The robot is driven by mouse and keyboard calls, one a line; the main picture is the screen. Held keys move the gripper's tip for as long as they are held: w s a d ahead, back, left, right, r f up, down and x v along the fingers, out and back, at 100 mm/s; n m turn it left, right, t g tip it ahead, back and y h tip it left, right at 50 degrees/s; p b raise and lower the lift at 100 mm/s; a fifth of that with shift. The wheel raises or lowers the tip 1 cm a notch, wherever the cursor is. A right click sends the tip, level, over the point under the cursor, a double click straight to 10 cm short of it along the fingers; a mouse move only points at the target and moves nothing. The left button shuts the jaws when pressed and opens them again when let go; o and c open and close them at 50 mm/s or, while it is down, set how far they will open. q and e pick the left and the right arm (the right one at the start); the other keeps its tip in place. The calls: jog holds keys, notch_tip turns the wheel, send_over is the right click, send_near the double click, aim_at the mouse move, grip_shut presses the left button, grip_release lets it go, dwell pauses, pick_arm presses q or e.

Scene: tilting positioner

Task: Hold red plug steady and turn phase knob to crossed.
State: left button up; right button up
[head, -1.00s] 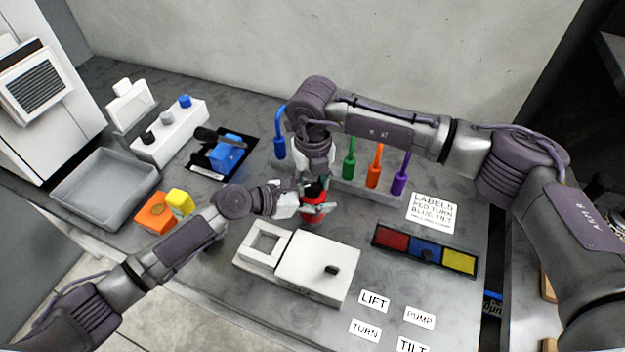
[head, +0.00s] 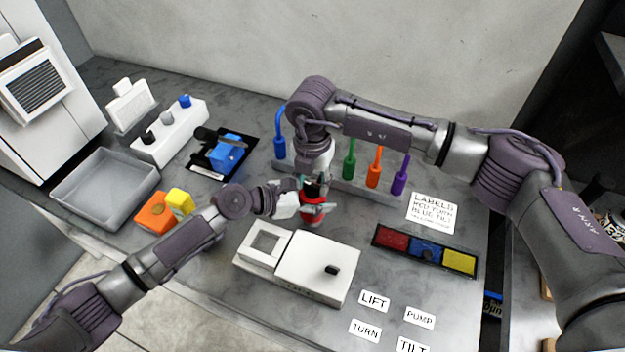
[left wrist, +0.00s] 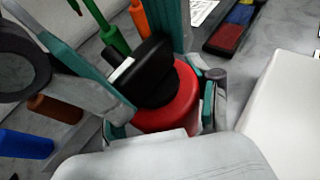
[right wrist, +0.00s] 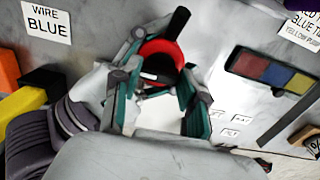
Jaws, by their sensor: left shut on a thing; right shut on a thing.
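The red plug (head: 312,214) is a round red body standing upright on the grey bench, and it also shows in the left wrist view (left wrist: 172,105). A black phase knob (left wrist: 146,72) with a white mark sits on top of it. In the right wrist view the knob (right wrist: 160,64) lies inside the red ring. My left gripper (head: 309,207) is shut on the red body from the side. My right gripper (head: 314,186) comes down from above and is shut on the knob; its fingers partly hide the knob in the head view.
A white box (head: 317,266) with a small black knob stands just in front. A rack (head: 370,190) with colored handles is close behind. A tray of red, blue and yellow blocks (head: 425,250) lies right. Orange (head: 156,212) and yellow (head: 179,202) blocks lie left near my left arm.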

aim_at(313, 185)
dwell(0.5)
jog(key=o, duration=1.2)
jog(key=shift+c, duration=0.2)
notch_tip(313, 185, up, 12)
jog(key=shift+s, duration=0.15)
pick_arm(q)
jog(key=o, duration=1.4)
